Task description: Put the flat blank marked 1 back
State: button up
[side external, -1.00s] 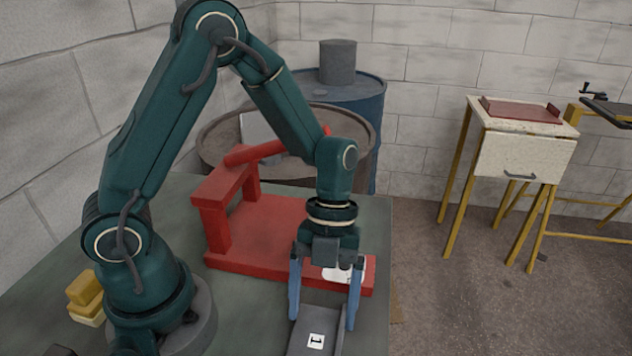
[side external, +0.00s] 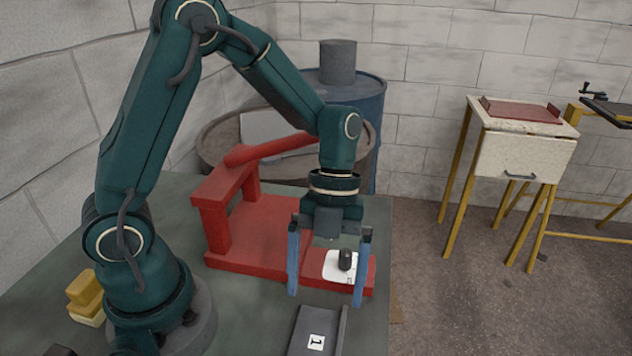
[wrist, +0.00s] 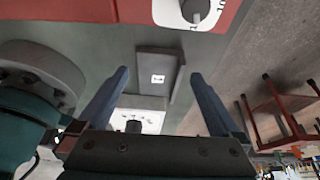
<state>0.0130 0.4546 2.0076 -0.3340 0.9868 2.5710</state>
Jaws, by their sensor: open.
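The flat blank marked 1 (side external: 302,333) is a grey flat piece with a white label reading 1. It lies at the near right of the bench, its near end cut off by the side view's lower edge. A raised grey strip runs along its right side; whether this belongs to the blank or a holder, I cannot tell. In the wrist view the blank (wrist: 158,66) lies between and beyond the open fingertips of my gripper (wrist: 160,73).
A red press-like frame (side external: 262,232) stands behind the blank, with a white plate and dark knob (side external: 345,260) on its base. Yellow blocks (side external: 86,290) lie left of my base. The wrist view shows another white plate (wrist: 150,120) with a dark knob. The bench's right edge is close.

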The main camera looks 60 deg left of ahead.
jog(key=v, duration=0.3)
jog(key=shift+w+r, duration=0.1)
jog(key=shift+r, duration=0.2)
jog(key=shift+s+d+r+n+g+h, duration=0.15)
jog(key=shift+s+d+r+n+h, duration=0.1)
jog(key=shift+s+n, duration=0.3)
jog(key=shift+s+d+r+n+g+h, duration=0.1)
jog(key=shift+s+r+n+g+h, duration=0.1)
jog(key=shift+s+n, duration=0.3)
jog(key=s+a+r+n+t+y, duration=0.2)
jog(key=r+n+t, duration=0.1)
jog(key=n, duration=0.9)
jog(key=s+a+r+n+t+y, duration=0.2)
jog(key=n+t, duration=0.4)
jog(key=n, duration=0.6)
notch_tip(320, 180, up, 2)
jog(key=shift+s+a, duration=0.15)
jog(key=shift+a, duration=0.65)
